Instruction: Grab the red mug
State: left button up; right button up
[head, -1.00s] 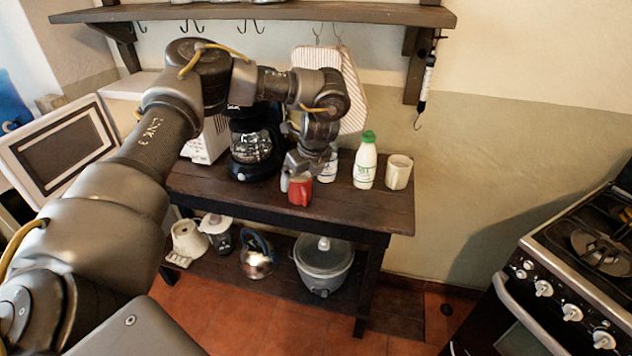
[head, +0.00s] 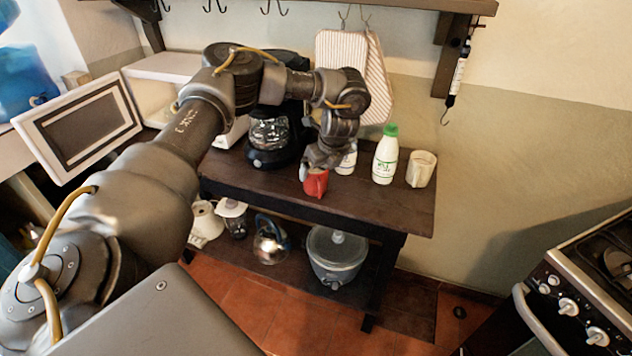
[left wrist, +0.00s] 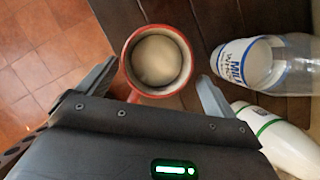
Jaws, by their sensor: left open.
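The red mug (head: 315,184) stands on the dark wooden table (head: 383,209), close to its front edge. In the left wrist view my left gripper (left wrist: 152,88) is open, with one finger on each side of the mug. I see gaps beside the mug, and it is not clamped. My right gripper is not in view.
A green-capped bottle (head: 385,158) and a pale cup (head: 421,169) stand farther right. A coffee maker (head: 270,138) stands left, behind my arm. A shelf (head: 400,6) is above.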

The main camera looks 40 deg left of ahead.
pick_arm(q)
jog(key=shift+s+a+f, duration=0.1)
jog(key=shift+s+f, duration=0.05)
jog(key=shift+f, duration=0.15)
jog(key=x, duration=0.4)
jog(key=shift+a+f+b, duration=0.25)
jog(key=shift+a+b, duration=0.05)
jog(key=shift+d+r, duration=0.1)
jog(key=c, duration=1.4)
